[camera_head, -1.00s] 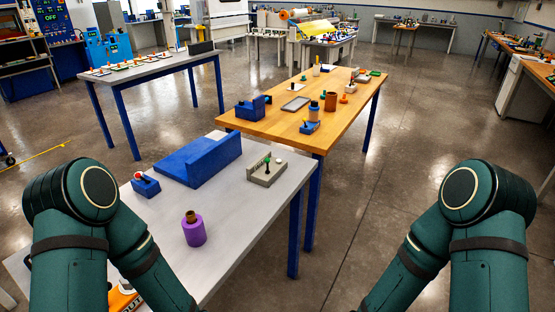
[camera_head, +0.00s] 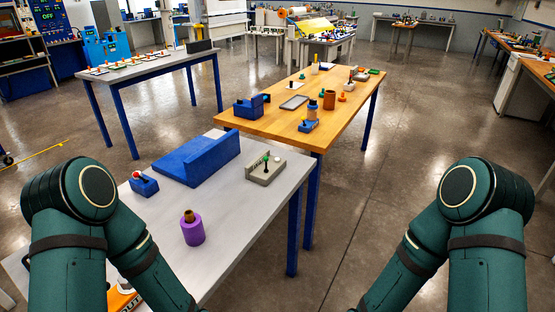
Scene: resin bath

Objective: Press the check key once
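Nothing in view is clearly labelled as the check key. A small blue box (camera_head: 146,187) with a red-and-white top stands at the left of the near grey table. A pale grey block (camera_head: 263,174) with a green-tipped lever and a white knob sits at that table's far right corner. I cannot tell which of these, if either, bears the check key. Both my upper arms show at the lower left and lower right. Both my grippers are outside the picture.
The grey table (camera_head: 240,225) also holds a blue L-shaped block (camera_head: 200,165), a purple cylinder (camera_head: 193,232) with a brown top, and an orange item (camera_head: 118,300) partly hidden by my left arm. A wooden table (camera_head: 270,122) stands behind.

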